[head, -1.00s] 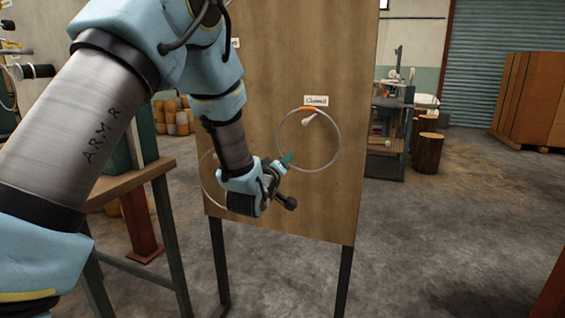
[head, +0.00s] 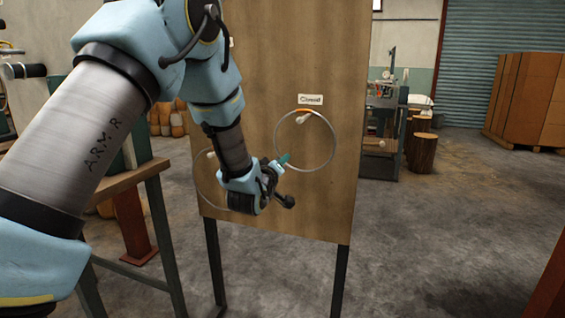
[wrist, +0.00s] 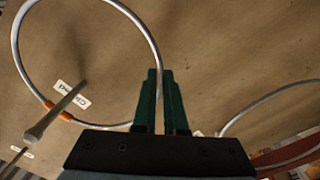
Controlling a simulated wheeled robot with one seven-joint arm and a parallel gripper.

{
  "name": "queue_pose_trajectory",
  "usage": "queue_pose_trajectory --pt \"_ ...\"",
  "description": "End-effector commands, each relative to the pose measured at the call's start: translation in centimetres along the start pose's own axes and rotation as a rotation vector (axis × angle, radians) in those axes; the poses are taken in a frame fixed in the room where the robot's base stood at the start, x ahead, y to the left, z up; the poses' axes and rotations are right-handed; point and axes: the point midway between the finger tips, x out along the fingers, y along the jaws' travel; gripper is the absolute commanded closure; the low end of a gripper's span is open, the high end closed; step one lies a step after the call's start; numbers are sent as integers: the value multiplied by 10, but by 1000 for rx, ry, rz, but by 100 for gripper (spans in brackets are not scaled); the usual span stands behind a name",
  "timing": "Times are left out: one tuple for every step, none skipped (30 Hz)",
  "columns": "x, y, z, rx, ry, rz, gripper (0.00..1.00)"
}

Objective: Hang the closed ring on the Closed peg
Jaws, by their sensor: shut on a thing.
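The closed ring (head: 334,147) is a thin silver hoop with an orange mark at its top. In the head view it is in front of the board, just below the Closed label (head: 311,99). The white Closed peg (head: 302,119) shows inside the hoop's top. In the wrist view the peg (wrist: 52,116) crosses in front of the orange part of the ring (wrist: 157,50), so the ring appears to be around the peg; whether it bears on it I cannot tell. My gripper (head: 284,159) is shut on the ring's lower left side; its green fingers show in the wrist view (wrist: 160,75).
A second hoop (head: 197,184) hangs lower left on the wooden board (head: 310,210), near another peg (head: 211,154), partly behind my arm. The board stands on dark legs. Open concrete floor lies to the right.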

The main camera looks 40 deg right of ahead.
Motion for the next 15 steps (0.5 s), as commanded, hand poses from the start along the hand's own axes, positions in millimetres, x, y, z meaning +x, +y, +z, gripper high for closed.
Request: queue_pose_trajectory --pt "0 0 0 0 1 1 100" --pt "0 0 0 0 1 1 100" --pt "0 0 0 0 1 1 100" --pt "0 0 0 0 1 1 100" --pt "0 0 0 0 1 1 100" --pt "0 0 0 0 1 1 86" --pt "0 0 0 0 1 1 83" --pt "0 0 0 0 1 1 80" --pt "0 0 0 0 1 1 75" --pt "0 0 0 0 1 1 72" --pt "0 0 0 0 1 0 68" --pt "0 0 0 0 1 0 64" --pt "0 0 0 0 0 0 60" --pt "0 0 0 0 0 0 57" --pt "0 0 0 0 0 0 56"
